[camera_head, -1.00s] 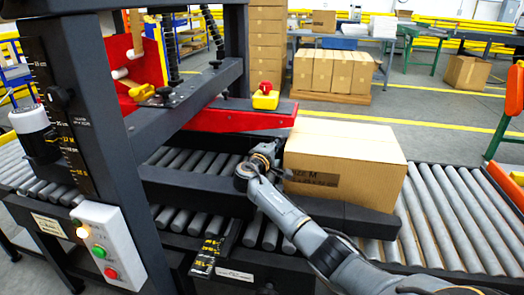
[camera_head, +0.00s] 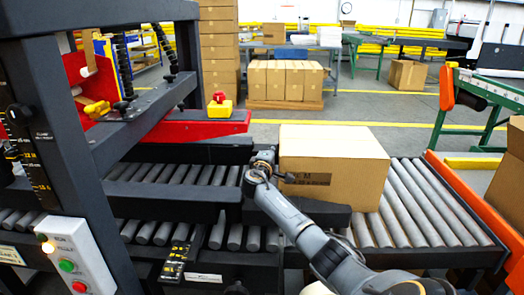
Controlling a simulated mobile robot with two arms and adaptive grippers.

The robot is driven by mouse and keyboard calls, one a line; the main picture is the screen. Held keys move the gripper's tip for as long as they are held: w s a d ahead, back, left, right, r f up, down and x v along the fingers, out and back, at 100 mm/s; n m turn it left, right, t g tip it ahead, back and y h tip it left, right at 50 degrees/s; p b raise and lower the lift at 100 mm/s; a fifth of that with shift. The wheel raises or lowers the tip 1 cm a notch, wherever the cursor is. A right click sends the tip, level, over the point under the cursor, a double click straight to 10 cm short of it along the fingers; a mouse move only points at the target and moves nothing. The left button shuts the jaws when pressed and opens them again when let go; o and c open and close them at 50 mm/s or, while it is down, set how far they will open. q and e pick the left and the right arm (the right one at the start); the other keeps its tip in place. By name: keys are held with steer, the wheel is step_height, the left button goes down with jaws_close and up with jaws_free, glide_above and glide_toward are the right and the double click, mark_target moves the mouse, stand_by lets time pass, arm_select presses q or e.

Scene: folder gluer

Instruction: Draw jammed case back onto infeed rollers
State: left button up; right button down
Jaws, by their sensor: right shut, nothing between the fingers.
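The case (camera_head: 330,168) is a closed brown carton marked "M". It sits upright on the rollers at the right side of the machine, its lower front partly hidden by a dark side rail (camera_head: 335,213) and my arm. Its right part extends past the rail's end, beside the bare infeed rollers (camera_head: 420,205). My right gripper (camera_head: 262,163) is shut and empty at the case's left end, close to its left face; whether it touches cannot be made out. My left gripper is not in view.
The machine frame (camera_head: 75,110) with a crossbar stands at left, with a button box (camera_head: 75,255) in front. A red-and-yellow emergency stop (camera_head: 220,104) is behind the rollers. An orange side rail (camera_head: 465,200) bounds the infeed rollers at right; these rollers are clear.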

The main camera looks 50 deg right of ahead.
mark_target(302, 150)
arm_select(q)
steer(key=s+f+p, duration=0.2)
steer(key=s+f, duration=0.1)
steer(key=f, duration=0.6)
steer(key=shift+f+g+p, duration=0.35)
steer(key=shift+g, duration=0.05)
arm_select(e)
steer(key=s+d, duration=1.6)
steer(key=s, duration=0.2)
steer(key=shift+s, duration=0.25)
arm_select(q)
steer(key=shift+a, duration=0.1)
arm_select(e)
steer(key=shift+w+f, duration=0.1)
